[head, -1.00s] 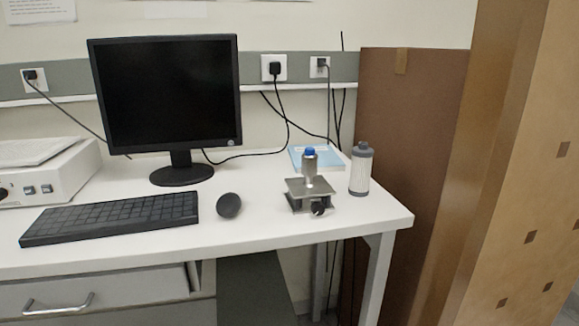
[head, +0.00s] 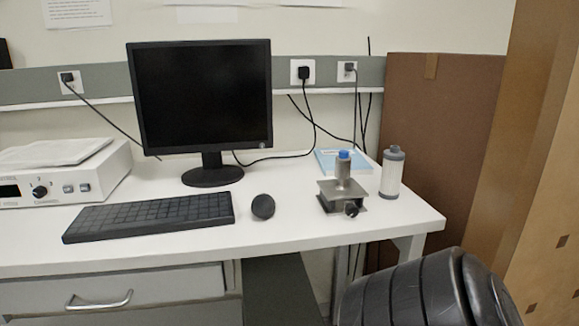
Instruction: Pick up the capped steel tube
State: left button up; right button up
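The capped steel tube (head: 343,173) stands upright with a blue cap, on a small grey metal jack stand (head: 342,197) near the right end of the white desk. It is fully in view in the head view. No gripper fingers show in the head view.
A white bottle with a grey cap (head: 392,172) stands close to the right of the stand. A light blue booklet (head: 342,161) lies behind. A mouse (head: 263,206), keyboard (head: 148,216) and monitor (head: 200,95) are to the left. A brown panel (head: 440,150) rises at right.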

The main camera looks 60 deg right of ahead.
aim_at(343, 162)
jog(key=i, duration=0.5)
jog(key=z, duration=1.05)
